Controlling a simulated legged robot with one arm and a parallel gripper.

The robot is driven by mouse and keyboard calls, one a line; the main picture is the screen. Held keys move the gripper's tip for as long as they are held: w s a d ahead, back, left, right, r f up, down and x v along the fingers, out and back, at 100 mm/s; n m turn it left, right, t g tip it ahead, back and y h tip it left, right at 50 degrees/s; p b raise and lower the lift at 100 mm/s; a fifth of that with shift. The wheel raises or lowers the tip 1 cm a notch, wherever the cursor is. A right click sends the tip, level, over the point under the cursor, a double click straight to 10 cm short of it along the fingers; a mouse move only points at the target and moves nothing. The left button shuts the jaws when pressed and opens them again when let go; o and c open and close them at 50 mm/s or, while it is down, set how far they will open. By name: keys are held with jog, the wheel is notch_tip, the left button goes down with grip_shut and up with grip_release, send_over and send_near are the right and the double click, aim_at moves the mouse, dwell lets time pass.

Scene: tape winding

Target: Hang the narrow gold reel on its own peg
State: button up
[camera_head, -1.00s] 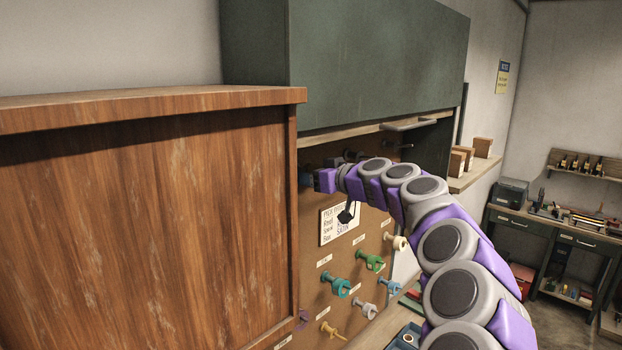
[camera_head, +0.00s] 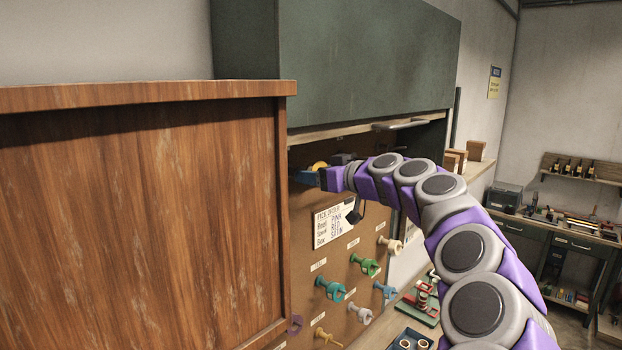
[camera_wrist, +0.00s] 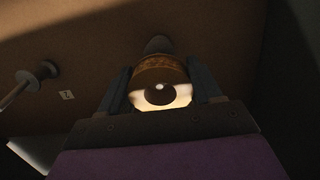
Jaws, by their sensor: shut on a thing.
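The gold reel (camera_wrist: 160,74) sits between the two dark fingers of my gripper (camera_wrist: 161,80), which is shut on it. Its pale round end with a dark centre faces the wrist camera. In the head view the gold reel (camera_head: 319,165) shows as a small piece at my gripper (camera_head: 310,174), high on the pegboard (camera_head: 305,240), just under the cabinet. A grey rounded peg end (camera_wrist: 158,44) shows just beyond the reel in the wrist view. I cannot tell whether the reel touches it or is around it.
A wooden cabinet side (camera_head: 140,220) stands close on the left. A green cabinet (camera_head: 370,60) overhangs the board. Lower pegs hold a teal reel (camera_head: 333,289), a green reel (camera_head: 366,265) and several others. Another peg (camera_wrist: 36,79) is at the left in the wrist view.

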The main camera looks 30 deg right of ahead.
jog(key=shift+b+v, duration=0.45)
jog(key=shift+v, duration=0.6)
jog(key=shift+b+v, duration=0.8)
jog(key=shift+v, duration=1.1)
jog(key=shift+d+r, duration=0.1)
jog(key=shift+r, duration=0.1)
